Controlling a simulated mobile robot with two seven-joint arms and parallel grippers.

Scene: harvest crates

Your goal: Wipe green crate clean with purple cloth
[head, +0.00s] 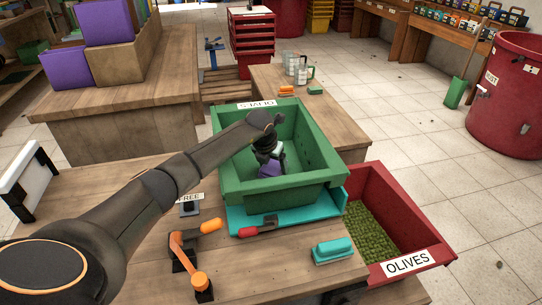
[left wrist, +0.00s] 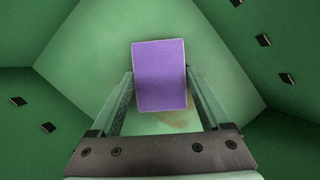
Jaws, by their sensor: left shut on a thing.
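The green crate (head: 233,188) stands on a teal tray or mat on the wooden table. My left arm reaches over its rim, and my left gripper (head: 270,161) is inside the crate, pointing down. The gripper is shut on the purple cloth (head: 270,170), which looks like a folded block. In the left wrist view the purple cloth (left wrist: 160,75) is between the two fingers, low over the crate floor (left wrist: 100,50). A brownish stain (left wrist: 180,120) shows on the floor beside the cloth. I cannot tell whether the cloth touches the floor. My right gripper is not in view.
A red crate of olives (head: 408,262) stands at the right. On the table lie a teal brush or block (head: 333,249), a red-handled tool (head: 256,229) and an orange-handled tool (head: 186,245). A bench with jars (head: 290,66) is behind.

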